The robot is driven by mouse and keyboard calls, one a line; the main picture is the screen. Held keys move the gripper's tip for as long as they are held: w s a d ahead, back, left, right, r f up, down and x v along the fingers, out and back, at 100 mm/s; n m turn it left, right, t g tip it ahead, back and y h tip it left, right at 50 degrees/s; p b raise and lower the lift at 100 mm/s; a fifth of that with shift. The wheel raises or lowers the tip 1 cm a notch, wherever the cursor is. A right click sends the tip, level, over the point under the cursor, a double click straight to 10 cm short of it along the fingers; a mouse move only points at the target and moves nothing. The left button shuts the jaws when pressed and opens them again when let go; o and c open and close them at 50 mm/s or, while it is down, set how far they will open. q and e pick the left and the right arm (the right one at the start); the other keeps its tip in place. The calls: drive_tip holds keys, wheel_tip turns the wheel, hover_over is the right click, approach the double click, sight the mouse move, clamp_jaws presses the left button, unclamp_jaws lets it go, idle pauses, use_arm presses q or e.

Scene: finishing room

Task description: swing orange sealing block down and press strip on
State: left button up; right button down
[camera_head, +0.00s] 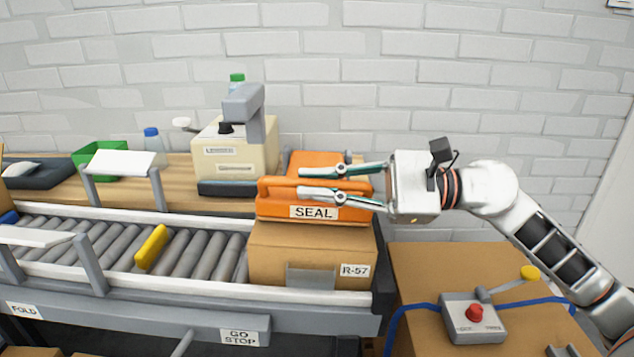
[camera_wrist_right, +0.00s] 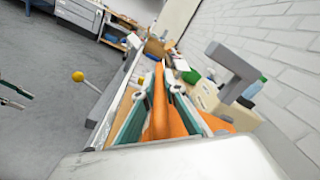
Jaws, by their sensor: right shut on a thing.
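The orange sealing block (camera_head: 275,210), marked SEAL, lies along the top of a closed cardboard box (camera_head: 265,265) labelled R-57, at the right end of the roller conveyor. My right gripper (camera_head: 300,182) reaches in from the right, its fingers shut on the block's raised orange handle. In the right wrist view the orange handle (camera_wrist_right: 159,105) stands between the two fingers. A grey strip (camera_head: 310,278) shows on the box's front face below the block; whether its upper part sticks cannot be seen. My left gripper (camera_wrist_right: 27,102) shows only at the left edge of the wrist view, fingers apart and empty.
A beige machine (camera_head: 235,160) with a grey arm stands behind the conveyor. A yellow stop (camera_head: 152,247) sits on the rollers (camera_head: 190,255). A control box (camera_head: 474,320) with a red button and a yellow-knobbed lever stands on a cardboard surface, front right.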

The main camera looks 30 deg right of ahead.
drive_tip(key=c, duration=2.1)
unclamp_jaws()
drive_tip(key=v, duration=1.2)
